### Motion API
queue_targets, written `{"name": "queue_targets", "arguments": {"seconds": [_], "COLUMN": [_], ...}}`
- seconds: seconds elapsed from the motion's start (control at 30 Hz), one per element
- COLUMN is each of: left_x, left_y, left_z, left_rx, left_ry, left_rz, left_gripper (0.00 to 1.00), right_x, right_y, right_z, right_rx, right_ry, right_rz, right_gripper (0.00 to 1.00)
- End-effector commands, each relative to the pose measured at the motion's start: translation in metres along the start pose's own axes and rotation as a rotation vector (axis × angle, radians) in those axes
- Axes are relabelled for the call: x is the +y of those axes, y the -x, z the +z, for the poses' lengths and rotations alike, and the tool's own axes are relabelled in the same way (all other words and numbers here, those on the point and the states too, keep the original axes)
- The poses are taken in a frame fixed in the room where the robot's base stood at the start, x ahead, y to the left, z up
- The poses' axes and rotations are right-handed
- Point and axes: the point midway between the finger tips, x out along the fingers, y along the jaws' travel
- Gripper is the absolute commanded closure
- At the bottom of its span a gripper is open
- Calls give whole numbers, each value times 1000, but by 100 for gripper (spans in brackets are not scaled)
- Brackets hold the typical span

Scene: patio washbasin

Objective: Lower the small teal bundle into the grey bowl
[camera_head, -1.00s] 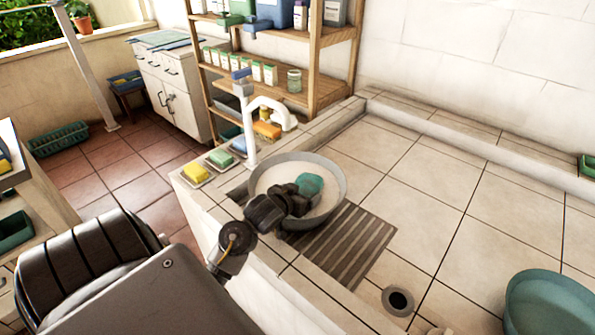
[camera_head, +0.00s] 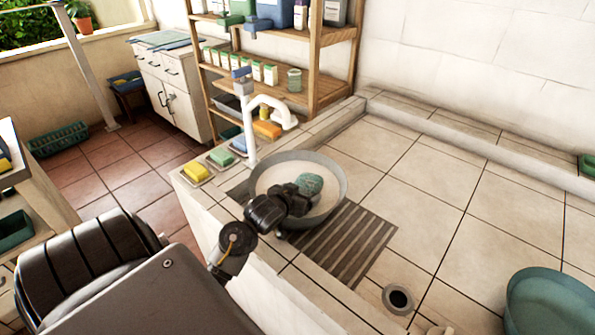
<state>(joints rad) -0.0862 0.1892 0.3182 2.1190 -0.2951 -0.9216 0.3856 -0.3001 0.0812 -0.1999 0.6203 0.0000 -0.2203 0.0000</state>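The small teal bundle (camera_head: 310,184) is at the tips of my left gripper (camera_head: 303,193), over the inside of the grey bowl (camera_head: 339,191). The dark fingers are against its near side and appear shut on it. The fingers hide part of the bundle. I cannot tell whether it touches the pale inside of the bowl. The bowl sits upright on the washbasin ledge, partly behind my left arm. My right gripper is not in view.
A white tap (camera_head: 268,104) stands just behind the bowl. Yellow (camera_head: 195,171) and green (camera_head: 221,157) blocks lie left of it. A slatted drain board (camera_head: 345,245) lies in front, and a teal tub (camera_head: 550,302) stands at lower right.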

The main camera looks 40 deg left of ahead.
Motion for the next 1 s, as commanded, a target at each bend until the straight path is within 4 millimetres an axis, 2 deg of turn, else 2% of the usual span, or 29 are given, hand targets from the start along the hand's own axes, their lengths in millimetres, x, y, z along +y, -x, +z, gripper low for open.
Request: {"name": "queue_targets", "arguments": {"seconds": [0.03, 0.13, 0.47, 0.57, 0.8, 1.0], "left_x": [2, 2, 2, 2, 1, 0], "left_y": [-2, -2, 1, 6, 27, 39], "left_z": [12, 12, 7, -6, -52, -80], "left_rx": [-27, -27, -27, -26, -16, -12], "left_ry": [-11, -11, -11, -12, -6, -5], "left_rz": [4, 4, 5, 5, 2, 1], "left_gripper": [13, 0, 0, 0, 0, 0], "right_x": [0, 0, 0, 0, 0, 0], "right_y": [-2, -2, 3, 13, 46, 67], "right_z": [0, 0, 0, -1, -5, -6], "right_rx": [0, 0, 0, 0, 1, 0], "right_ry": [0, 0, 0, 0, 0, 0], "right_rz": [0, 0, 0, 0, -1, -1], "right_gripper": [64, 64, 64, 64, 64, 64]}}
